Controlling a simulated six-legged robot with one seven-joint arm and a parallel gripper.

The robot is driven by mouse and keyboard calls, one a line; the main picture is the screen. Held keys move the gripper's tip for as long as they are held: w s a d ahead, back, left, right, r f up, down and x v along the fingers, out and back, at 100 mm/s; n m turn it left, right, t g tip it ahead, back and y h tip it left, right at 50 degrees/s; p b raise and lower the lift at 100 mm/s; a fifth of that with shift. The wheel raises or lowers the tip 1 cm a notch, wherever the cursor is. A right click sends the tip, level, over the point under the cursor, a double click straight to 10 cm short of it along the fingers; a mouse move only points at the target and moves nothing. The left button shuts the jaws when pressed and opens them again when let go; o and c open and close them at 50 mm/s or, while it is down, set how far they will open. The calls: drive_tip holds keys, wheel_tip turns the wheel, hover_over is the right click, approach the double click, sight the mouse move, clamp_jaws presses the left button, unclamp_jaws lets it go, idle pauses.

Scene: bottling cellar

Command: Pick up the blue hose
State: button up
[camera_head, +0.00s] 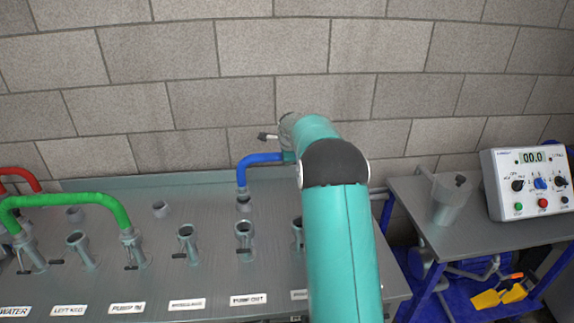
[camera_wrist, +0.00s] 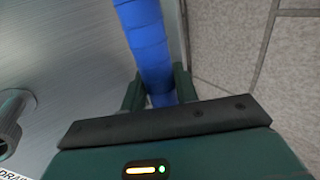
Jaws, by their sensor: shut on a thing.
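The blue hose (camera_head: 258,159) shows in the head view above the back of the grey metal panel, to the left of my teal arm. Its left end bends down over a port (camera_head: 243,203) in the back row. Its right part goes behind my arm and is hidden. In the wrist view the blue hose (camera_wrist: 147,40) runs down from the top edge to between the fingers. My gripper (camera_wrist: 160,92) is shut on it, one dark green finger on each side. In the head view my arm hides the gripper's fingers.
A green hose (camera_head: 70,200) and a red hose (camera_head: 20,174) sit on the panel (camera_head: 210,275) at the left. Several open ports stand along it. A side table (camera_head: 410,200) at the right carries a grey jug (camera_head: 448,205) and a control box (camera_head: 528,185). A block wall stands behind.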

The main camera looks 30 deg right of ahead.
drive_tip(key=s+a+r, duration=0.6)
drive_tip(key=s+r, duration=0.3)
drive_tip(key=s, duration=0.3)
drive_tip(key=shift+s+a+r, duration=0.15)
drive_tip(key=shift+r, duration=0.2)
drive_tip(key=shift+s, duration=0.1)
idle(0.4)
